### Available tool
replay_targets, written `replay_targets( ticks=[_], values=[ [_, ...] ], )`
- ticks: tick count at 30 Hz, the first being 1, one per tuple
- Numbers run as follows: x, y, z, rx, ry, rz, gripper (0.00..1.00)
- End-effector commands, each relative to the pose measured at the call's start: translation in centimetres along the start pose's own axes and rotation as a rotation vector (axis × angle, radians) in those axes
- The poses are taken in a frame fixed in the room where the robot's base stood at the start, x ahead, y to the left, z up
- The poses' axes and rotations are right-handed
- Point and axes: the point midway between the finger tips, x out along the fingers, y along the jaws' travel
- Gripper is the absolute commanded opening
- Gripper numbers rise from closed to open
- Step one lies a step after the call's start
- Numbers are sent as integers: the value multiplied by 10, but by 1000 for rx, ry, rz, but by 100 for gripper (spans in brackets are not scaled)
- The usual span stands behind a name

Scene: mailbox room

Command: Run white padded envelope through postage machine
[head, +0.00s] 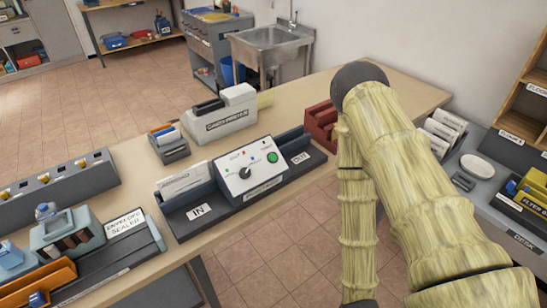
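A machine (252,174) with a white control panel, a black knob and a green button stands on the long table. It looks like the postage machine; its front label is too small to read. Its left tray is marked IN and its right tray OUT. A white envelope-like item (185,181) stands upright in the IN tray; I cannot tell if it is padded. The OUT tray (303,158) appears empty. My arm crosses the right side of the view, bending down past the bottom edge. My gripper is out of view.
An envelope sealer (125,224) and an orange tray (38,285) are at the left. A labelled white machine (222,113) stands behind the postage machine, and a red rack (322,124) to its right. A desk at the right holds white items (446,124). Tiled floor lies in front.

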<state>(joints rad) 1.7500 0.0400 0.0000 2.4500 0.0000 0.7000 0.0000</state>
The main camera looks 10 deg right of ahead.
Motion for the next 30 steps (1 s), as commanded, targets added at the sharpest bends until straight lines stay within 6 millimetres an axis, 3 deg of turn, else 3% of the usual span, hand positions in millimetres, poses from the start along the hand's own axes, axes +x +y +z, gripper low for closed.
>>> replay_targets(
  ticks=[1, 4, 5, 30],
  values=[
    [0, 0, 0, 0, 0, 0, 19],
    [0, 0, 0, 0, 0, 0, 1],
    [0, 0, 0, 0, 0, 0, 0],
    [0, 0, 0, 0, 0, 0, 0]
  ],
)
